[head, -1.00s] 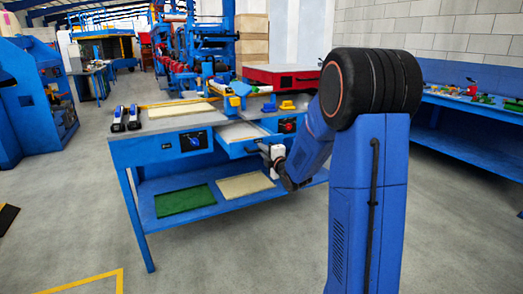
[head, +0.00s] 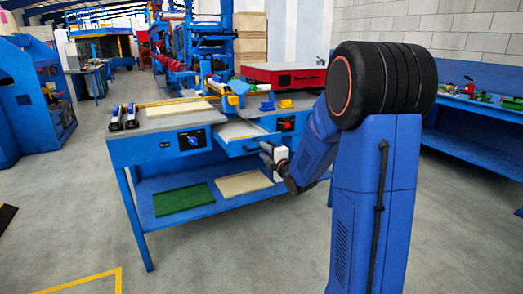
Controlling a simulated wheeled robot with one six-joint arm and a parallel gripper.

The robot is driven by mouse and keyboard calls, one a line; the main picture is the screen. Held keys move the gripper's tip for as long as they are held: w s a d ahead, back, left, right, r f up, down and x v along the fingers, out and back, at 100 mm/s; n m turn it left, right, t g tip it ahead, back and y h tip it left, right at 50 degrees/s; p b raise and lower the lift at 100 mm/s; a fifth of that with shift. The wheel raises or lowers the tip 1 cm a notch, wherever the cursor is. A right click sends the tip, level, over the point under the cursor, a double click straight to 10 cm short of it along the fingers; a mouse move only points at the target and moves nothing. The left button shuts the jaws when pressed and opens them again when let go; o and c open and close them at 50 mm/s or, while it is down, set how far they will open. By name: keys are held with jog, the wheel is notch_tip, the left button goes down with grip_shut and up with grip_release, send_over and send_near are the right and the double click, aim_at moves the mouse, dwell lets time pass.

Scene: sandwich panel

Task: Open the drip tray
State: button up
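The drip tray (head: 240,131) is a blue drawer with a pale inside, in the front of the blue workbench (head: 160,152). It stands pulled out part of the way. My gripper (head: 265,151) is at the right part of the tray's front, close to a small dark handle (head: 252,149). It is small in the picture and partly turned away, so I cannot tell whether its fingers touch or grip the handle.
A knob panel (head: 193,140) is left of the tray and a red button (head: 287,124) is right of it. The lower shelf holds a green panel (head: 182,199) and a cream panel (head: 243,184). A red case (head: 285,75) is behind. Floor at front left is clear.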

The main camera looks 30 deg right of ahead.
jog(key=s, duration=0.8)
jog(key=shift+s, duration=0.3)
jog(key=s+a+f+m+g, duration=0.1)
jog(key=s+a+m+g, duration=0.3)
jog(key=s, duration=0.8)
jog(key=s+a+f+m+g, duration=0.1)
jog(key=s+a+m+g, duration=0.3)
jog(key=s, duration=0.9)
jog(key=s+a+f+m+g, duration=0.1)
jog(key=s+a+m+g, duration=0.4)
jog(key=s+a+m, duration=0.3)
jog(key=s+m, duration=0.2)
jog(key=s, duration=0.2)
jog(key=shift+s+f, duration=0.3)
jog(key=shift+f, duration=0.05)
